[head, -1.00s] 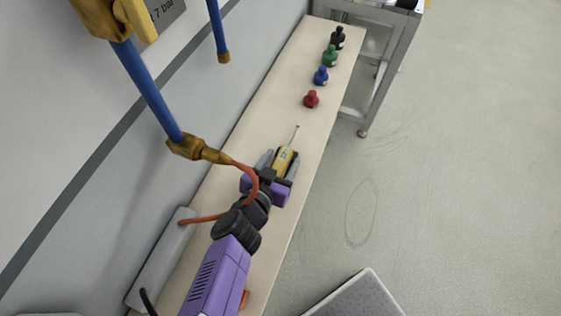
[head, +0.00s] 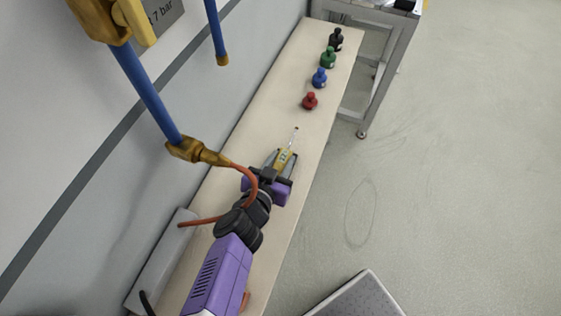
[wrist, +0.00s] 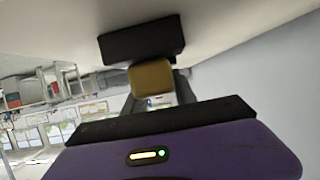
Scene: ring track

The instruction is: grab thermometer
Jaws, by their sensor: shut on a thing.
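The thermometer (head: 283,157) is yellow with a small display and a thin metal probe pointing away from me. It is at the middle of the narrow wooden bench in the head view. My gripper (head: 281,162) is shut on its body, with a finger on either side. In the wrist view, the yellow end of the thermometer (wrist: 151,78) shows between the dark fingers of my gripper (wrist: 150,75). I cannot tell whether the thermometer is touching the bench.
Red (head: 310,101), blue (head: 319,77), green (head: 328,57) and black (head: 336,39) bottles stand in a row farther along the bench (head: 270,110). A blue pipe (head: 145,90) with a brass fitting and orange hose hangs at the left. Open floor lies to the right.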

